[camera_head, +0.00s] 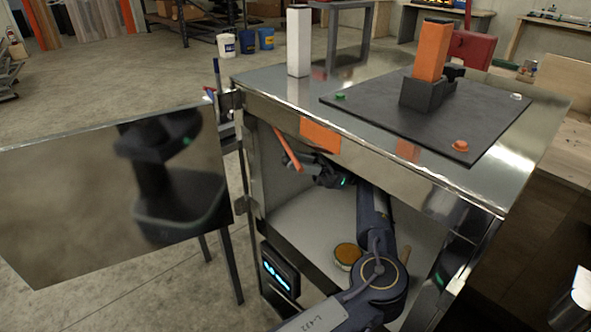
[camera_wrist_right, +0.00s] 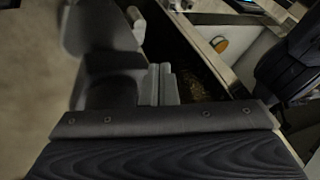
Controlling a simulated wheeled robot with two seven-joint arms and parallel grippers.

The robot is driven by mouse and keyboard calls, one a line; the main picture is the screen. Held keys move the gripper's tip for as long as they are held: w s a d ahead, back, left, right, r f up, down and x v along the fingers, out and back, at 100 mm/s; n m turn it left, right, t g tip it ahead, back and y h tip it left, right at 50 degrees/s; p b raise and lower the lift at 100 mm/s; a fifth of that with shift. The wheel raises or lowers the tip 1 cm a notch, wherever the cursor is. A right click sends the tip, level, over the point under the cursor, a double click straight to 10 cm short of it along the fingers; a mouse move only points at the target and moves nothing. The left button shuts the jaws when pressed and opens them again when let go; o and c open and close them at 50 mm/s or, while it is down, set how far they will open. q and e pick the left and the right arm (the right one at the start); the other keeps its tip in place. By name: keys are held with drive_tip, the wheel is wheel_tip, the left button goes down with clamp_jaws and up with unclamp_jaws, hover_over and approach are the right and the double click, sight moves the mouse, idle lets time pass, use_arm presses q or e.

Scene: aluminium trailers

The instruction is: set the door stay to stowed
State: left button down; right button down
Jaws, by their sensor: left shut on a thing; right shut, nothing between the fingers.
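The door stay (camera_head: 287,149) is an orange bar slanting down under the top front edge of the metal cabinet (camera_head: 400,140). My left gripper (camera_head: 308,168) is inside the cabinet opening and shut on the stay's lower end; its fingertips are small and dark here. The cabinet door (camera_head: 110,195) stands swung open to the left, its shiny face reflecting parts of me. My right gripper (camera_wrist_right: 160,85) shows in the right wrist view, shut and empty; I cannot make it out in the head view.
A round amber-topped tin (camera_head: 348,254) stands on the cabinet floor beside my left arm. A black box with a blue display (camera_head: 280,270) is at the opening's lower left. On top are a white block (camera_head: 298,42) and a dark plate (camera_head: 350,103) bearing an orange block (camera_head: 431,52).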

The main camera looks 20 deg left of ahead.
idle(0.5)
use_arm(q)
drive_tip(key=c, duration=1.2)
unclamp_jaws()
